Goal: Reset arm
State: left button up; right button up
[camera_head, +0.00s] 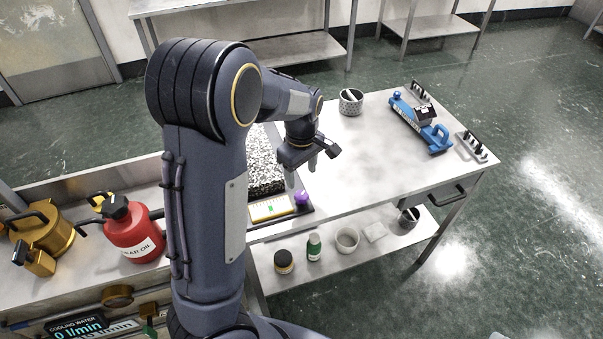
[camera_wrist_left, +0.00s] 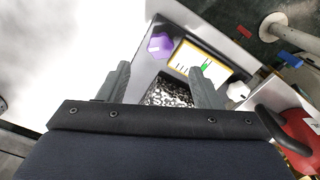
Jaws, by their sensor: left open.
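My left gripper (camera_head: 302,176) hangs above the table, near the front edge of a black tray. It is open, with its two fingers apart and nothing between them. In the left wrist view the gripper (camera_wrist_left: 158,85) shows both fingers spread above the tray area. My left arm crosses the middle of the head view and hides part of the table and tray. My right gripper is in neither view.
A speckled block (camera_head: 266,165), a yellow-edged card (camera_head: 270,209) and a purple knob (camera_head: 301,198) lie below the gripper. A blue tool (camera_head: 420,122) and a grey cup (camera_head: 351,101) stand on the white table (camera_head: 375,160). A red oil can (camera_head: 133,235) stands left.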

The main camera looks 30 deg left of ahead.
pick_arm(q)
jog(key=s+d+r+m+t+h, duration=0.1)
jog(key=s+d+r+m+t, duration=0.1)
jog(key=s, duration=0.5)
jog(key=s+d+r+m+t+h, duration=0.1)
jog(key=s+d+r+m, duration=0.2)
jog(key=s+m, duration=0.4)
jog(key=s+d+r+m+t+h, duration=0.1)
jog(key=s+r+m, duration=0.3)
jog(key=s, duration=0.4)
jog(key=shift+s+d+r+t+h, duration=0.25)
jog(key=shift+d+r+t+h, duration=0.15)
jog(key=shift+d+t, duration=0.45)
